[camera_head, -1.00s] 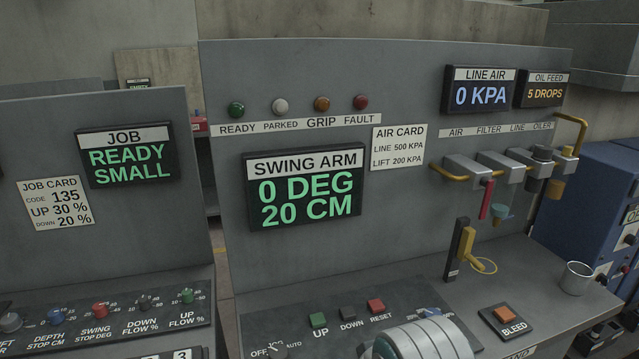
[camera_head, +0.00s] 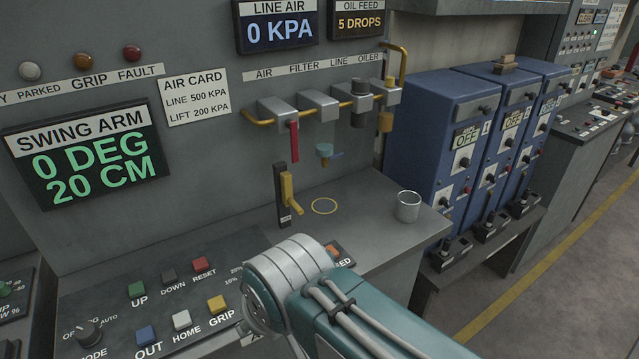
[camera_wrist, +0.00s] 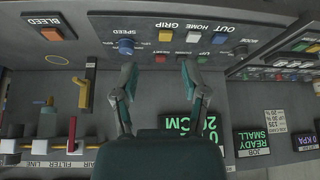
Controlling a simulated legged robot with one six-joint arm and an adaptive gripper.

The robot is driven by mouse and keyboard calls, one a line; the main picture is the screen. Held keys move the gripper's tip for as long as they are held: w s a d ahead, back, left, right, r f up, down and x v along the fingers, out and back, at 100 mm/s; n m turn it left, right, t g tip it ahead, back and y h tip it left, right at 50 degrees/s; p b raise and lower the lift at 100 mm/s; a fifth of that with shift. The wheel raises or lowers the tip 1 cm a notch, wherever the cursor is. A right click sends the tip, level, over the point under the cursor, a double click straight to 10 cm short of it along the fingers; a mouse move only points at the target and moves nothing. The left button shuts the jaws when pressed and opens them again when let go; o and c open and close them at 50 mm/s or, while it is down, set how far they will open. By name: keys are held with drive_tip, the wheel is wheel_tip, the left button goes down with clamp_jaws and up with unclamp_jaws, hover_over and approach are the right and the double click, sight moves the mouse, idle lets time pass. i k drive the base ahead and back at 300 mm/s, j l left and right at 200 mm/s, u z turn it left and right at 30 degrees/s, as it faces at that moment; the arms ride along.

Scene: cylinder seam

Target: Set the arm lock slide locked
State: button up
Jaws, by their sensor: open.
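A black upright plate with a yellow handle (camera_head: 287,188) stands on the bench against the grey panel, left of a yellow ring. No label on it is readable, so I cannot tell for sure that it is the arm lock slide. It also shows at the left of the upside-down wrist view (camera_wrist: 86,92). My gripper (camera_wrist: 157,72) is open and empty, its fingers spread over the panel face near the button row and to the right of the yellow handle in that view. The head view shows my arm but not its fingertips.
A metal cup (camera_head: 407,207) and a flat yellow ring (camera_head: 324,206) are on the bench. A red lever (camera_head: 294,141) hangs from the air line above the yellow handle. Push buttons and the mode knob (camera_head: 88,333) line the console. Blue cabinets (camera_head: 436,125) stand at right.

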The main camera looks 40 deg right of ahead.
sight(286, 178)
drive_tip(key=k+l+u, duration=0.1)
drive_tip(key=l, duration=0.35)
drive_tip(key=k+l+u, duration=0.15)
drive_tip(key=l, duration=0.3)
drive_tip(key=k+l+u, duration=0.1)
drive_tip(key=l, duration=0.35)
drive_tip(key=k+l+u, duration=0.15)
drive_tip(key=k+l, duration=0.15)
drive_tip(key=k+l+u, duration=0.1)
drive_tip(key=l, duration=0.4)
drive_tip(key=k+l+u, duration=0.1)
drive_tip(key=k+l, duration=0.2)
drive_tip(key=i+l+u, duration=0.15)
drive_tip(key=i, duration=0.35)
